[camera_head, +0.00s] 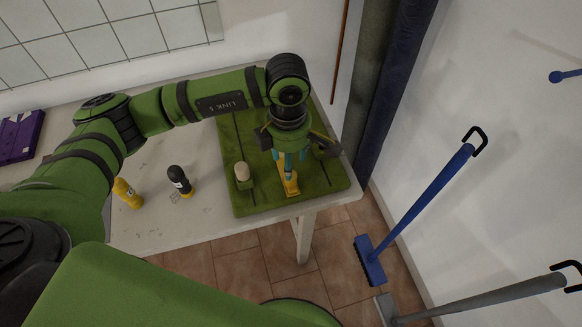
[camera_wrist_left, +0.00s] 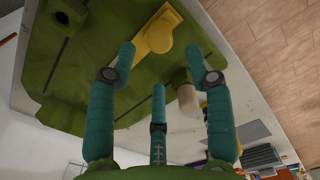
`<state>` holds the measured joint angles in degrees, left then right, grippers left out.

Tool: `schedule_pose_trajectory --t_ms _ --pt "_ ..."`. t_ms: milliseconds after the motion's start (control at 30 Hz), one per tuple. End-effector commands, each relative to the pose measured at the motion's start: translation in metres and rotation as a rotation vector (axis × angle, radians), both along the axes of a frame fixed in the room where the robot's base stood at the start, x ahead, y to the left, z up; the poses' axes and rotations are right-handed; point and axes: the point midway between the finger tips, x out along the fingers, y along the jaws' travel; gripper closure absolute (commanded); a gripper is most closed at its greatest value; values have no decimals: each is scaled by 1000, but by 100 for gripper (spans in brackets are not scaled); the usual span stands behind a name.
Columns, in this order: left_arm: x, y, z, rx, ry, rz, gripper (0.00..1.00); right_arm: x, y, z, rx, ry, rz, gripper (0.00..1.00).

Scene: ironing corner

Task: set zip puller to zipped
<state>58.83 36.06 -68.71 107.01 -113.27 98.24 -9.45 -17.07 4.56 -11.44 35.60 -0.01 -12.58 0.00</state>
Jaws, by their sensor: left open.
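The yellow zip puller (camera_head: 291,187) sits near the front edge of a green board (camera_head: 262,200) on the table. It also shows in the left wrist view (camera_wrist_left: 157,33), with a round raised knob, on the board's green face. My left gripper (camera_head: 288,163) is above the puller, pointing down at it. Its teal fingers (camera_wrist_left: 158,62) are spread and hold nothing; the puller shows beyond and between the two outer fingertips. I cannot tell whether any finger touches it. The gripper hides the part of the board behind the puller. My right gripper is not in view.
A cream-topped knob (camera_head: 242,172) stands on the board, left of the gripper. A dark bottle (camera_head: 179,180) and a yellow bottle (camera_head: 127,193) stand on the table (camera_head: 210,226) further left. Dark rolls (camera_head: 385,80) stand at the right; a blue broom (camera_head: 420,200) leans beyond.

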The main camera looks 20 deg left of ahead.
Motion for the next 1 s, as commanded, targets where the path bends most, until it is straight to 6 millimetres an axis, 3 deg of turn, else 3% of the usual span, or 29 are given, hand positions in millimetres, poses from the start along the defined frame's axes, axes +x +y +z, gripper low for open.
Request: schedule_pose_trajectory --t_ms 500,833,867,967,1000 --pt "-1 1 -63 7 3 1 48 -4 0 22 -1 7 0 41" --pt "0 1 -69 5 0 -1 48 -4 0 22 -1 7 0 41" --pt "0 1 -69 5 0 -1 56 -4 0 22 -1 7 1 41" --pt "-1 1 -69 6 1 -1 96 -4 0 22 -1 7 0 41" --pt "-1 1 -69 6 2 -1 100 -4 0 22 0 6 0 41"
